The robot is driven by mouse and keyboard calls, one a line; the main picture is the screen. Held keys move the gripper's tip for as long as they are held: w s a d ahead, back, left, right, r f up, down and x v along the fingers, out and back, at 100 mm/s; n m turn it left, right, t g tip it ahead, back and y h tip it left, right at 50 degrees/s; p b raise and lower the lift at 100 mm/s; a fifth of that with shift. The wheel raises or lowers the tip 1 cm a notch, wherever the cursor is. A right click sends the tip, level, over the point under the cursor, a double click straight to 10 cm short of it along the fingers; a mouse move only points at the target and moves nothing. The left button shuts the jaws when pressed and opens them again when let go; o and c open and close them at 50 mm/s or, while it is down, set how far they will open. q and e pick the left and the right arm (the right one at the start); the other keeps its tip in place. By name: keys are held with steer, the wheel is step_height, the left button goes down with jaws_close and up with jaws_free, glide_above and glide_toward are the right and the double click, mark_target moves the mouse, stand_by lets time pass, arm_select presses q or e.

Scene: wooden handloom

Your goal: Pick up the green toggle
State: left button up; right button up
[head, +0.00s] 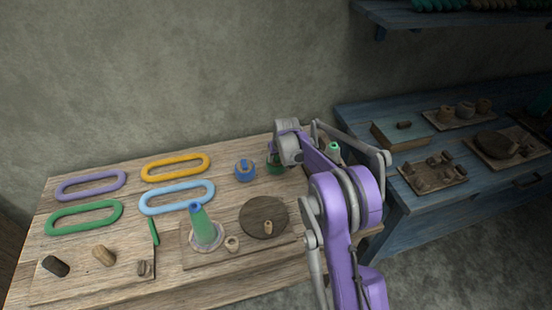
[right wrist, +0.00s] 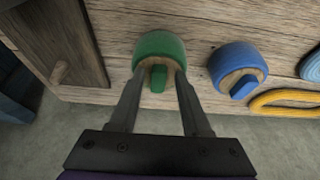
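The green toggle (right wrist: 158,78) is a small upright bar on the wooden end of a round green spool, seen in the right wrist view. The green spool (right wrist: 160,47) also shows in the head view (head: 274,166), partly behind my right arm. My right gripper (right wrist: 159,77) is open, with one finger on each side of the toggle and a visible gap to each. I cannot tell how deep the fingertips reach. In the head view the arm hides the fingertips and the toggle. My left gripper is not in view.
A blue spool (right wrist: 238,68) with a blue toggle (right wrist: 243,87) stands beside the green one. On the wooden table (head: 110,215) lie a yellow ring (head: 177,159) and other coloured rings, a round dark disc (head: 263,229) and a green-blue cone (head: 201,222). A blue bench (head: 420,210) stands at right.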

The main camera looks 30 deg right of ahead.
steer(key=shift+f, duration=0.15)
jaws_close()
